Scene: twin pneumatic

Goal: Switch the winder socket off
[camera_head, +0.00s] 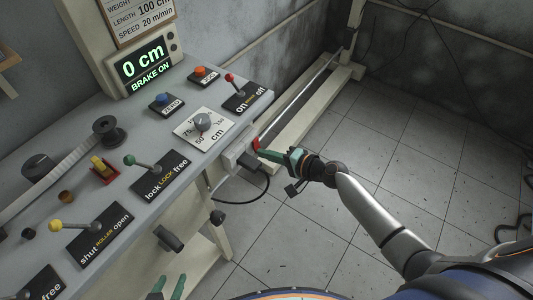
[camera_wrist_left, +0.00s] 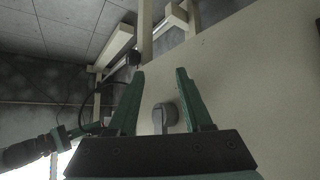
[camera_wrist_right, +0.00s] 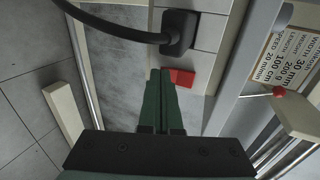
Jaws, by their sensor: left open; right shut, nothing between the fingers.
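The winder socket (camera_head: 236,150) is a pale box on the console's right side. A red switch (camera_head: 256,144) sticks out from it, and a black plug with a cable (camera_head: 252,168) sits beside the switch. In the right wrist view the red switch (camera_wrist_right: 183,77) is just right of my fingertips, and the black plug (camera_wrist_right: 179,32) is above them. My right gripper (camera_head: 264,153) is shut and empty, its tips right at the red switch; I cannot tell whether they touch. My left gripper (camera_head: 168,286) is open and empty below the console's front, near a grey knob (camera_wrist_left: 165,116).
The console top holds a lock lever (camera_head: 129,160), a roller lever (camera_head: 56,225), an on/off lever (camera_head: 230,79), a dial (camera_head: 202,121) and blue (camera_head: 162,99) and orange (camera_head: 200,71) buttons. The display (camera_head: 143,65) reads 0 cm, BRAKE ON.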

